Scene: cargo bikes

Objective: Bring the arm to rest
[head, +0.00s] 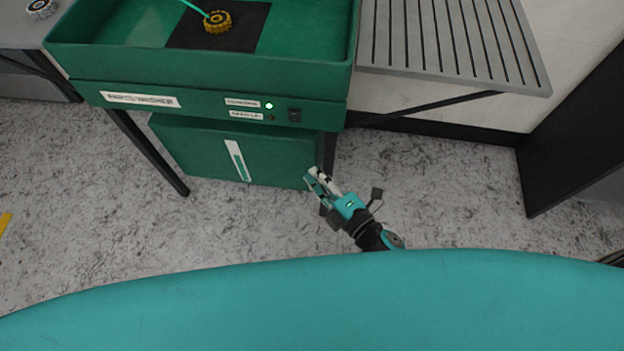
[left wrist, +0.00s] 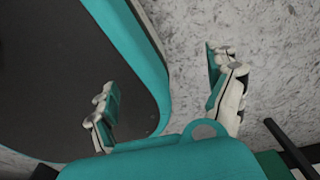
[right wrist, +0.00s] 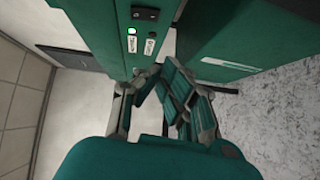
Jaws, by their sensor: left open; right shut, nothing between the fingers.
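My right gripper (head: 318,178) is low in front of the green parts washer (head: 210,106), close to the right end of its lower green tank. It is shut and empty. In the right wrist view its fingers (right wrist: 160,85) come together below the washer's switch panel. My left gripper (left wrist: 165,85) shows only in the left wrist view. Its fingers are wide apart with nothing between them, over the speckled floor and beside my own teal-edged base. The left arm is hidden in the head view.
A yellow-brown cog (head: 217,22) lies on a dark mat in the washer's basin. A slatted grey rack (head: 450,45) juts out at the right of the washer, with a slanted brace beneath. A dark panel (head: 575,130) stands at far right. The floor (head: 450,190) between is clear.

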